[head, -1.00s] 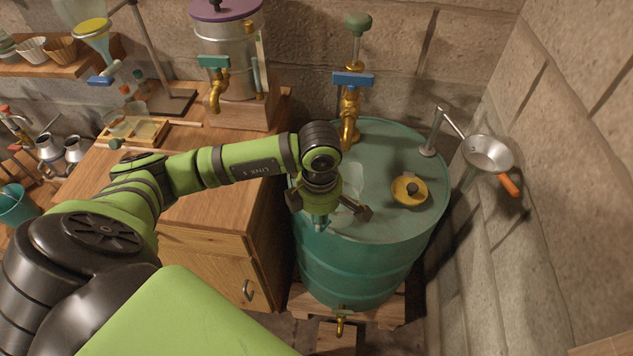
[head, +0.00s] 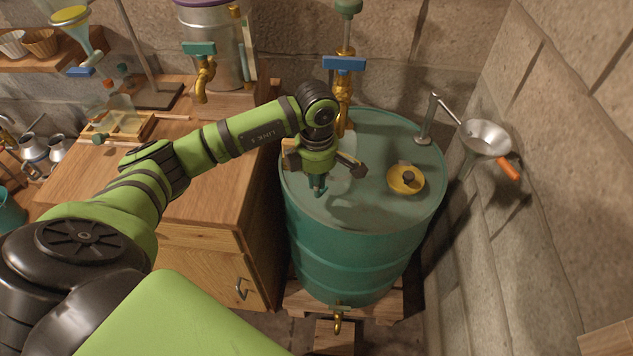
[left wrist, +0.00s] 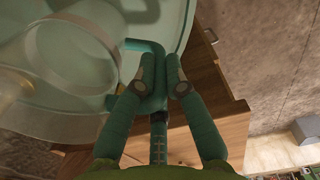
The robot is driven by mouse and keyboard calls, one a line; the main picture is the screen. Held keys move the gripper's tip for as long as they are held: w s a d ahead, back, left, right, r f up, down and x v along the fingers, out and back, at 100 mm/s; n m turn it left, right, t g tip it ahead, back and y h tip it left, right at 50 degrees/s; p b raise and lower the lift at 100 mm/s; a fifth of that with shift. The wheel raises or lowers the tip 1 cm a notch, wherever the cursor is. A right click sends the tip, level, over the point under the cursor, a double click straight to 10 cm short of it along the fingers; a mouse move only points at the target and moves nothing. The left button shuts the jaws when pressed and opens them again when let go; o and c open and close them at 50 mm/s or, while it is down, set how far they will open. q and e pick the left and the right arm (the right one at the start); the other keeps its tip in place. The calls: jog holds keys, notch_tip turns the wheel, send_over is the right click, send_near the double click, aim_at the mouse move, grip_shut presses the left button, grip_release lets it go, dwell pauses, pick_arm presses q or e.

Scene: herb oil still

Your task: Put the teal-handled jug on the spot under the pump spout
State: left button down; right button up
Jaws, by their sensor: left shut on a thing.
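My left gripper (head: 319,184) is over the left part of the green drum's top. In the left wrist view its fingers (left wrist: 158,85) are shut on the teal handle of the jug (left wrist: 72,65). The jug's clear body is to the left of the fingers there. The spot under the spout is hidden. My right gripper is out of view.
The drum top (head: 385,215) holds a yellow lid (head: 405,179) with a black knob. A metal pan (head: 486,139) with an orange handle hangs off a post at the right. The wooden cabinet (head: 215,195) adjoins on the left; a stone wall stands close on the right.

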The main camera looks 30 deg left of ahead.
pick_arm(q)
jog(key=c, duration=1.2)
grip_release()
notch_tip(320, 180, up, 12)
jog(key=shift+r, duration=0.1)
jog(key=shift+d, duration=0.1)
